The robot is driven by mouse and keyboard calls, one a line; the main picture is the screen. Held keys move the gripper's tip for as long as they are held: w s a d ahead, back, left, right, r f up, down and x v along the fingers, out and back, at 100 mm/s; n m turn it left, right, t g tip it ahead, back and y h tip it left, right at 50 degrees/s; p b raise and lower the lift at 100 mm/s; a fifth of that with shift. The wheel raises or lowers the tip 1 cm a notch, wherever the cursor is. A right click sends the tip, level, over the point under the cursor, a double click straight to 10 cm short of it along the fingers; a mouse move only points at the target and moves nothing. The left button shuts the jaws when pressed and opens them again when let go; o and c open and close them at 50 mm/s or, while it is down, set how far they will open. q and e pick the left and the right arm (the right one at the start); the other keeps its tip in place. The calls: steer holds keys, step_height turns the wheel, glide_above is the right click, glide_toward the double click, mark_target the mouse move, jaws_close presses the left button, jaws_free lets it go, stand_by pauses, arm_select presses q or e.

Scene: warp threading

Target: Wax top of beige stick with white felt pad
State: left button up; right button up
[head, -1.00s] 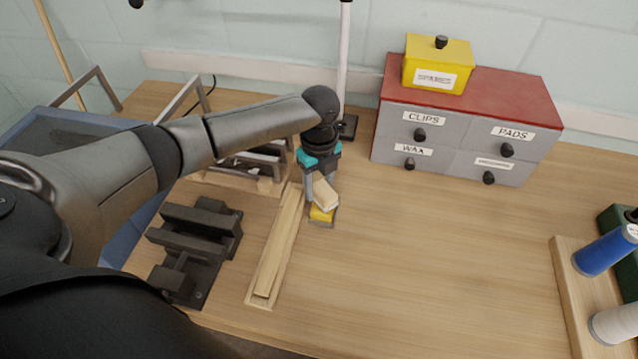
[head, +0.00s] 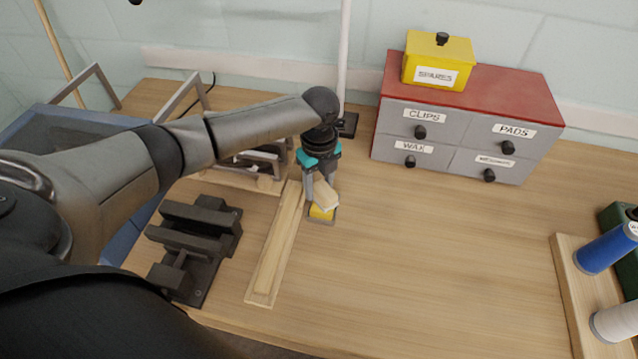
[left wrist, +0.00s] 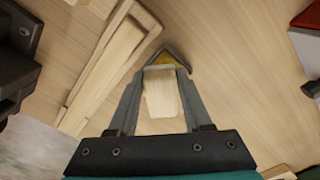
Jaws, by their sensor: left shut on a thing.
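My left gripper (head: 319,190) points down at the middle of the table. It is shut on a pale wooden block with a whitish lower edge, the felt pad (head: 327,196), which also shows between the fingers in the left wrist view (left wrist: 161,95). The pad is at the yellow wax (head: 319,213) in a small grey dish; I cannot tell whether they touch. The beige stick (head: 277,244) lies lengthwise in a shallow wooden holder (head: 262,301), just left of the dish. It also shows in the left wrist view (left wrist: 108,60). My right gripper is not in view.
A black clamp-like fixture (head: 195,245) stands left of the holder. A grey drawer cabinet (head: 440,154) with a yellow box (head: 437,62) on top stands at the back right. A spool rack (head: 567,290) is at the right edge. The table's front middle is clear.

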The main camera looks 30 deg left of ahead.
mark_target(320, 184)
arm_select(q)
steer(key=shift+s+f+p, duration=0.1)
steer(key=shift+p, duration=0.2)
stand_by(1.2)
step_height(320, 184, up, 7)
steer(key=p, duration=0.7)
steer(key=shift+p, duration=0.4)
stand_by(0.4)
